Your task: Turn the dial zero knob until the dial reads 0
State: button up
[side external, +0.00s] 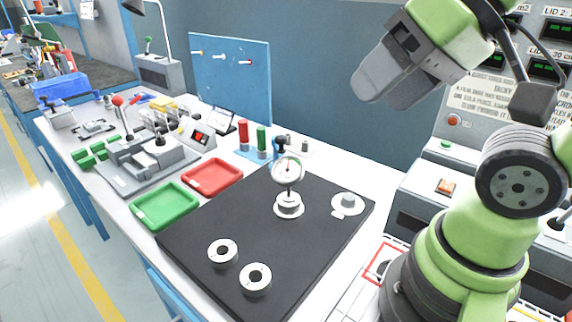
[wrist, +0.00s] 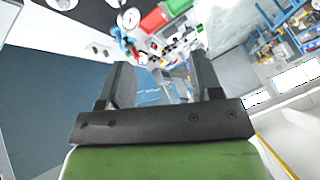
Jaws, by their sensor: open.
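The dial gauge (side external: 288,171) stands upright on a round white base on the black board, with a pale round face. Its reading is too small to make out. A white round knob (side external: 347,201) sits on the board to its right; I cannot tell whether this is the zero knob. My gripper (side external: 368,92) is raised well above and to the right of the dial, touching nothing. In the wrist view my gripper (wrist: 160,62) is open and empty, fingers wide apart. A round white shape near the left finger, probably the dial (wrist: 131,18), shows there.
Two round sockets (side external: 222,252) (side external: 256,279) sit at the board's front. Red (side external: 212,177) and green (side external: 163,206) trays lie to its left. Red and green cylinders (side external: 261,137) stand behind. A blue panel (side external: 230,75) rises at the back. Much of the black board (side external: 200,222) is bare.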

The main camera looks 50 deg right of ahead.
dwell(0.4)
jog(key=n+g+h, duration=0.1)
jog(key=n+g, duration=0.1)
jog(key=g, duration=0.5)
send_over(349, 196)
notch_tip(349, 196, down, 21)
notch_tip(349, 196, down, 10)
jog(key=shift+d+f, duration=0.1)
jog(key=c, duration=0.9)
jog(key=shift+c, duration=0.2)
